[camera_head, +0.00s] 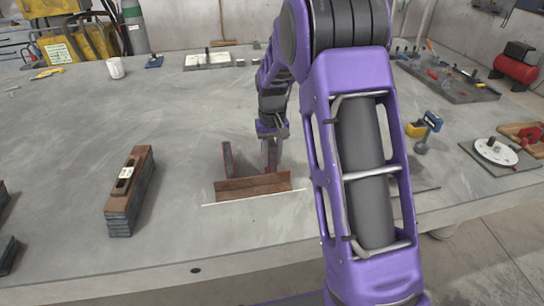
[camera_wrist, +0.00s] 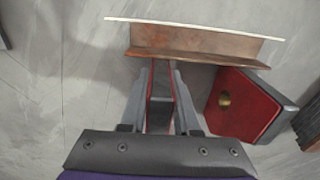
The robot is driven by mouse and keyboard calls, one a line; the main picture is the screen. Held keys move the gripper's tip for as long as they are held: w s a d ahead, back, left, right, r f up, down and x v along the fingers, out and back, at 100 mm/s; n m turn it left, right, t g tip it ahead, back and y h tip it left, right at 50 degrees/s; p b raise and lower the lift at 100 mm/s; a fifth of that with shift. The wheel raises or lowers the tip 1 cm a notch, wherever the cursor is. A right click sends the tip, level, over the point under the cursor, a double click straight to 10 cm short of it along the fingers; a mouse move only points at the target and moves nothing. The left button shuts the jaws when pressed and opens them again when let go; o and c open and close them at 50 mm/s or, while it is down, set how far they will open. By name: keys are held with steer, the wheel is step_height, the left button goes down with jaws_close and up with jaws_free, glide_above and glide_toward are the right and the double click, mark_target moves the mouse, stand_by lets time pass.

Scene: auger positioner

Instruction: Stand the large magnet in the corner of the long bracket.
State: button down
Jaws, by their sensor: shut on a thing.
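The long bracket (camera_head: 252,187) is a rusty brown angle piece lying on the table, with a thin white strip along its near edge. It also shows at the top of the wrist view (camera_wrist: 200,45). My gripper (camera_head: 270,138) is shut on a magnet (camera_wrist: 160,95), a grey plate with red sides seen edge-on, upright between the fingers (camera_wrist: 160,78). The held magnet's front end is at the bracket's wall; I cannot tell whether it touches. A second red-faced magnet (camera_wrist: 240,103) with a brass centre stands at the bracket's other end (camera_head: 228,158). Their sizes are hard to compare.
A stack of dark bars with a brown piece on top (camera_head: 130,190) stands to the left. A blue and yellow tool (camera_head: 426,125) and a white disc (camera_head: 495,150) lie to the right. A white cup (camera_head: 116,68) is at the back.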

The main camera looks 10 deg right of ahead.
steer(key=c, duration=0.6)
jaws_free()
steer(key=shift+o, duration=0.2)
